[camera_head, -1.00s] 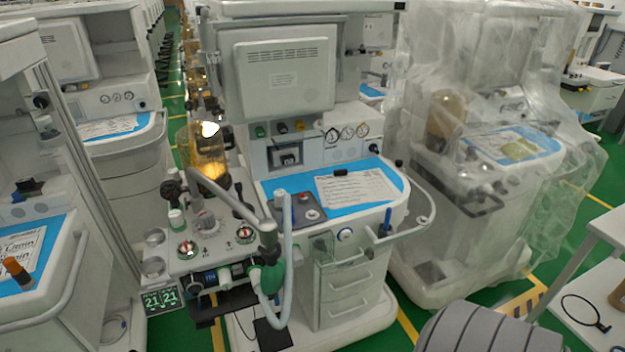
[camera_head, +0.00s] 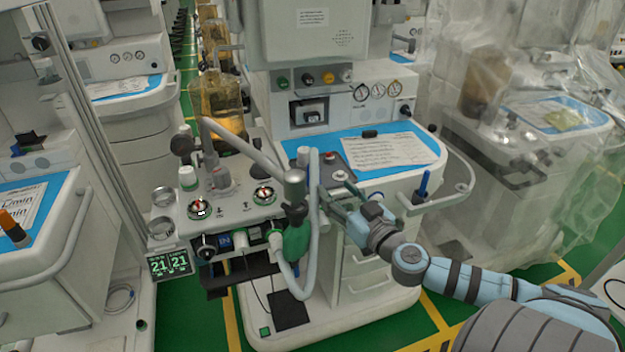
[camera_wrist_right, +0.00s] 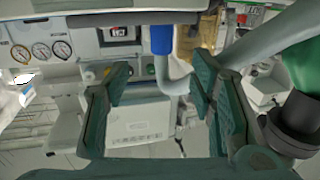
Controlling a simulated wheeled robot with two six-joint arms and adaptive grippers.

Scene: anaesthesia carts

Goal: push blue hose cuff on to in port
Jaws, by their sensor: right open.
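My right gripper (camera_head: 330,193) comes in from the right and points left, with its fingers beside the pale hanging hose (camera_head: 313,215) and the green part (camera_head: 296,240). In the right wrist view my right gripper (camera_wrist_right: 160,68) is open. The blue cuff (camera_wrist_right: 162,38) shows there on a pale tube end (camera_wrist_right: 174,84), between and beyond the fingertips, with no clear contact. In the head view I cannot pick out this cuff surely. A small blue ring (camera_head: 226,242) sits among the ports on the block's front; I cannot tell which is the in port. My left gripper is not in view.
A grey metal arm (camera_head: 245,145) crosses above the breathing block. An amber canister (camera_head: 222,105) stands behind it. The display (camera_head: 171,264) hangs at the left. The blue worktop (camera_head: 355,165) and curved rail (camera_head: 465,170) lie near my right arm.

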